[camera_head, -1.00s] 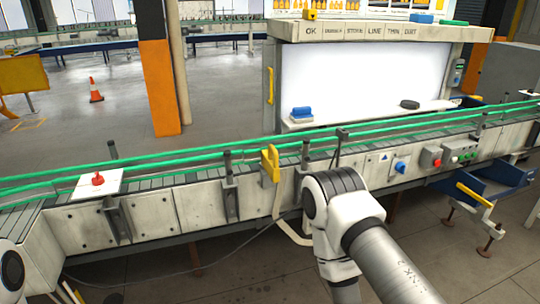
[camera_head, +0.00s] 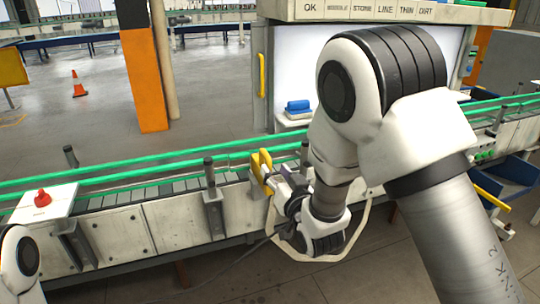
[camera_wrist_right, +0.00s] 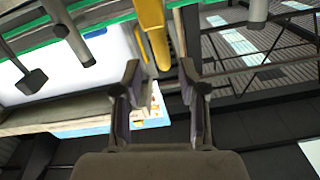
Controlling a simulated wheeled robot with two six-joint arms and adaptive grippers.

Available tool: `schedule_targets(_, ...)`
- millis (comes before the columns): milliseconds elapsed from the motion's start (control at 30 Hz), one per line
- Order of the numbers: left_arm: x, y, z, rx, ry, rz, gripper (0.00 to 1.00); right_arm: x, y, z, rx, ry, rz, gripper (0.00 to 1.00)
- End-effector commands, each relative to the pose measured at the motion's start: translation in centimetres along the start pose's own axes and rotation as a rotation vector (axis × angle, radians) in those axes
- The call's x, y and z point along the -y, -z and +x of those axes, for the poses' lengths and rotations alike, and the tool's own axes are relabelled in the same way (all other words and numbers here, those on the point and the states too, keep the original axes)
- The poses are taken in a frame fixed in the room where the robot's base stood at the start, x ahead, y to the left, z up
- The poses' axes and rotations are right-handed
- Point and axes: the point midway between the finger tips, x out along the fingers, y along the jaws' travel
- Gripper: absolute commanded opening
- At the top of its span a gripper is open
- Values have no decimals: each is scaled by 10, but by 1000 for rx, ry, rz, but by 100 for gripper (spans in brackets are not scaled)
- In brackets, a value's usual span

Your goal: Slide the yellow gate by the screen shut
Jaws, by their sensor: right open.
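The yellow gate (camera_head: 261,170) stands upright at the near side of the conveyor, in front of the left part of the white screen (camera_head: 292,60). My right gripper (camera_head: 271,184) is at the gate, partly hidden by my own wrist. In the right wrist view the gripper (camera_wrist_right: 161,75) is open, and the yellow gate (camera_wrist_right: 155,32) hangs down just ahead of and between its fingertips. I cannot tell whether they touch. My left gripper is out of view.
The conveyor's green rails (camera_head: 130,171) run across behind the gate. A dark post (camera_head: 210,172) stands left of the gate. A red button on a white plate (camera_head: 42,199) is at the far left. A blue bin (camera_head: 512,170) is at right.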

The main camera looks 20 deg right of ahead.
Motion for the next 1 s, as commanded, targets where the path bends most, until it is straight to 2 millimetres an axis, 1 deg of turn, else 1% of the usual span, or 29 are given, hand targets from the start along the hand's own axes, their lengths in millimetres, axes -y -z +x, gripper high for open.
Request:
schedule_targets(33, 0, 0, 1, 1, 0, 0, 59, 2, 8, 2, -15, 4, -2, 41)
schedule_targets(67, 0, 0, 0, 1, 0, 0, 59, 2, 10, 3, -18, 4, -2, 41)
schedule_targets(167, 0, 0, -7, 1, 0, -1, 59, 2, 12, 15, -18, 4, -1, 41)
schedule_targets(400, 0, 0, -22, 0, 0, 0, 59, 2, 12, 60, -14, 3, -1, 41)
schedule_targets(500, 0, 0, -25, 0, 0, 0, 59, 2, 11, 73, -14, 3, -1, 41)
schedule_targets(600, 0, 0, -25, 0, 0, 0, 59, 2, 10, 78, -13, 3, -2, 41)
schedule_targets(767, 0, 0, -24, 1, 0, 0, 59, 2, 9, 78, -13, 3, -2, 41)
schedule_targets(800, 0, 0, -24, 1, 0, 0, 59, 2, 9, 78, -13, 3, -2, 38)
schedule_targets(867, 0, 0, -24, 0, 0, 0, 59, 2, 9, 78, -13, 2, -2, 17)
schedule_targets(900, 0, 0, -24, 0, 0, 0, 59, 2, 9, 78, -13, 2, -2, 2)
schedule_targets(933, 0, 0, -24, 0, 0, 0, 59, 2, 9, 78, -12, 2, -2, 0)
schedule_targets(1000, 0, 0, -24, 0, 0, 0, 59, 2, 9, 78, -12, 2, -2, 0)
